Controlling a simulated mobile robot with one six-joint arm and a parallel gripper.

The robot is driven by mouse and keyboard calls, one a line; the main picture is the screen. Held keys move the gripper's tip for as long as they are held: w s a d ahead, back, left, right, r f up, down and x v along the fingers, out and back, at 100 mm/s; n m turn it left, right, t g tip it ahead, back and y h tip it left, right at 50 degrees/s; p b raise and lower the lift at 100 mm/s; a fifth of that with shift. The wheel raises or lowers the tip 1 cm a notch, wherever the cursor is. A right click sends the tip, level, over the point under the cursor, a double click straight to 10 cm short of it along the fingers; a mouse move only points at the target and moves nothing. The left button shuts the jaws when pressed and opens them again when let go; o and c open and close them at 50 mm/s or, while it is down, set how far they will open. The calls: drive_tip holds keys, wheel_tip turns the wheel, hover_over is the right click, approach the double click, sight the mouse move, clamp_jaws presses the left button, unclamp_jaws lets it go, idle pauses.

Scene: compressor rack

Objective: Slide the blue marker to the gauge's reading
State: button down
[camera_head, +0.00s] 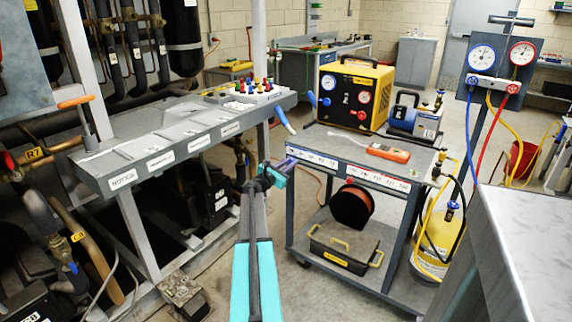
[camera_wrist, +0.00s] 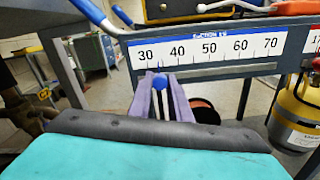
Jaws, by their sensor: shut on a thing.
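The blue marker (camera_wrist: 159,82) sits just under the white suction scale (camera_wrist: 210,48) on the cart's edge, between 30 and 40 in the wrist view. My gripper (camera_wrist: 160,90) is shut on it, with one purple finger on each side. In the head view my gripper (camera_head: 272,173) is at the left end of the same scale (camera_head: 312,157), and the marker cannot be made out there. The blue-rimmed gauge (camera_head: 482,56) hangs on a stand at the right; its needle is too small to read. A red-rimmed gauge (camera_head: 522,53) is beside it.
A second, red-topped scale (camera_head: 385,180) lies further right along the cart's edge. The cart (camera_head: 342,146) carries a yellow machine (camera_head: 354,92) and an orange meter (camera_head: 389,152). A blue handle (camera_head: 285,120) sticks out at its left corner. A yellow cylinder (camera_head: 436,243) stands at its right.

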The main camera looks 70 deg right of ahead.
sight(311, 164)
drive_tip(key=s, duration=0.2)
drive_tip(key=s+a+b, duration=0.1)
drive_tip(key=s, duration=0.2)
drive_tip(key=s+a, duration=0.1)
drive_tip(key=s, duration=0.2)
drive_tip(key=shift+b, duration=0.3)
drive_tip(key=c, duration=1.6)
unclamp_jaws()
drive_tip(key=shift+a, duration=0.15)
drive_tip(key=v, duration=1.3)
drive_tip(key=shift+w+a, duration=0.1)
drive_tip(key=shift+a, duration=0.15)
drive_tip(key=shift+w, duration=0.1)
